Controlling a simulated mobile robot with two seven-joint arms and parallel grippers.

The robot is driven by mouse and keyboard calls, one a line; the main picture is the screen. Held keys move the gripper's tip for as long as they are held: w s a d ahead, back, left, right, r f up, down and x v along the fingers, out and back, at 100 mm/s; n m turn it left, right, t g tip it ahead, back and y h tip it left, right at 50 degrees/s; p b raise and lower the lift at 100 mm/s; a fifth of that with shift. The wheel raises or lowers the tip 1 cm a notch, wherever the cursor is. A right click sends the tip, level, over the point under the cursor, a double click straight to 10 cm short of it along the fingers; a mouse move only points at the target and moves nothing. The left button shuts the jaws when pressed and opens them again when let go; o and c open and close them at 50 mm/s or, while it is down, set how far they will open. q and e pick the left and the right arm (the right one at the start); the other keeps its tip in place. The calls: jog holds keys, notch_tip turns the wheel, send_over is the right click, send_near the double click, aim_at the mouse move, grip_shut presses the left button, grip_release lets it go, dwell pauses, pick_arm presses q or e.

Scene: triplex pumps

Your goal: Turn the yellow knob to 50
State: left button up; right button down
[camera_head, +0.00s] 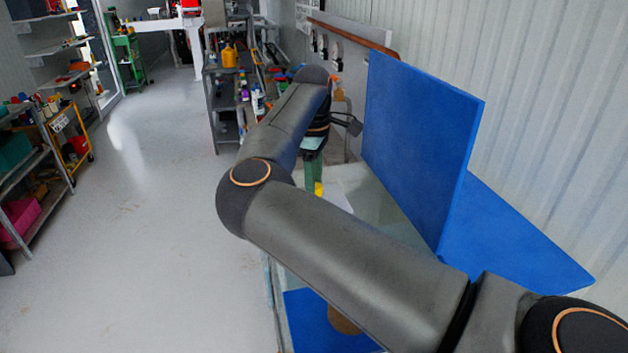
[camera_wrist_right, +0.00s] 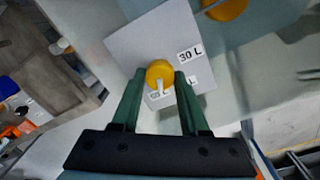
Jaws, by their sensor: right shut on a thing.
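The yellow knob (camera_wrist_right: 160,72) sits on a light grey plate (camera_wrist_right: 135,48) in the right wrist view. Its white pointer (camera_wrist_right: 160,87) points down in the picture, towards a label partly hidden by the pointer and a finger. My right gripper (camera_wrist_right: 160,76) is shut on the knob, with one green finger on each side. In the head view my right gripper (camera_head: 315,174) is partly hidden by my own arm, and a small yellow part (camera_head: 319,188) shows just below it. My left gripper is not in view.
A second yellow round part (camera_wrist_right: 226,8) shows at the top edge of the wrist view. In the head view a large blue panel (camera_head: 415,140) stands right of my arm. Shelves with bottles (camera_head: 225,90) stand beyond it. The floor (camera_head: 150,230) at left is clear.

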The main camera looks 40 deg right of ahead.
jog(key=shift+m, duration=0.6)
jog(key=shift+c, duration=2.1)
grip_release()
notch_tip(320, 180, up, 13)
jog(key=shift+a+f, duration=0.2)
jog(key=shift+s+a+f, duration=0.1)
